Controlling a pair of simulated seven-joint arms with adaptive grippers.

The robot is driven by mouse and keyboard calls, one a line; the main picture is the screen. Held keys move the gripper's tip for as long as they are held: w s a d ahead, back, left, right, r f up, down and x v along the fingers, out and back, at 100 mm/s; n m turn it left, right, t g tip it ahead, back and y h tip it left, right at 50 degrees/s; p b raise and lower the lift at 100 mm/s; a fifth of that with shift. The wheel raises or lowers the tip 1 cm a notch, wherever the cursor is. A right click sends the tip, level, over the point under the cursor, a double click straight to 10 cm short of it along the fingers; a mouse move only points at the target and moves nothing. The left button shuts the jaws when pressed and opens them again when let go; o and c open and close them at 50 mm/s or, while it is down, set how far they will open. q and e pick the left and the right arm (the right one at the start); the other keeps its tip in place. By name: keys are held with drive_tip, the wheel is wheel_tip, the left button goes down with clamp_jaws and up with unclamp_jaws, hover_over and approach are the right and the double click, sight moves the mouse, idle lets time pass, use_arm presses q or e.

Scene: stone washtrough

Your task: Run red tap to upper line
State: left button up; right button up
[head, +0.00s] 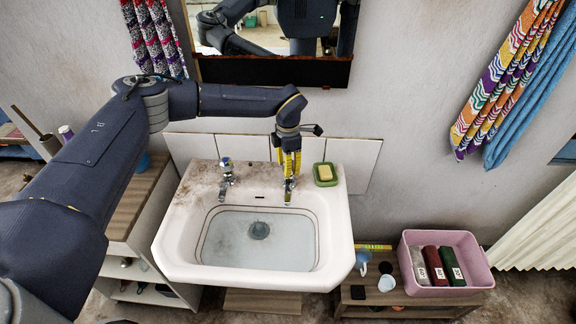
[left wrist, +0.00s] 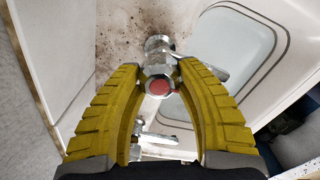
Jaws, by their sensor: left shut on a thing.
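The white washbasin (head: 335,245) holds pale, clear-looking water (head: 240,250) over a round drain. A thin dark line runs around the basin wall close to the water's edge; I cannot tell exactly how the surface sits against it. The red tap (head: 288,196) is the right-hand one, and its red cap shows in the left wrist view (left wrist: 158,87). My left gripper (head: 289,175) reaches down from above with its yellow fingers (left wrist: 162,73) closed around the tap's head. The fingers partly hide the tap in the head view. No clear stream shows below its spout.
A blue-marked tap (head: 226,175) stands left of the red one. A green soap dish (head: 325,174) with yellow soap sits close to the gripper's right. A mirror hangs above. A pink bin (head: 480,265) with rolled towels stands on a low bench at the right.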

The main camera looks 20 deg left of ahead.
use_arm(q)
drive_tip(key=shift+s+f+n, duration=0.1)
drive_tip(key=shift+n, duration=2.8)
drive_tip(key=shift+d, duration=0.1)
drive_tip(key=shift+c, duration=0.3)
drive_tip(key=o, duration=1.2)
drive_tip(key=shift+o, duration=0.2)
drive_tip(key=shift+r, duration=3.8)
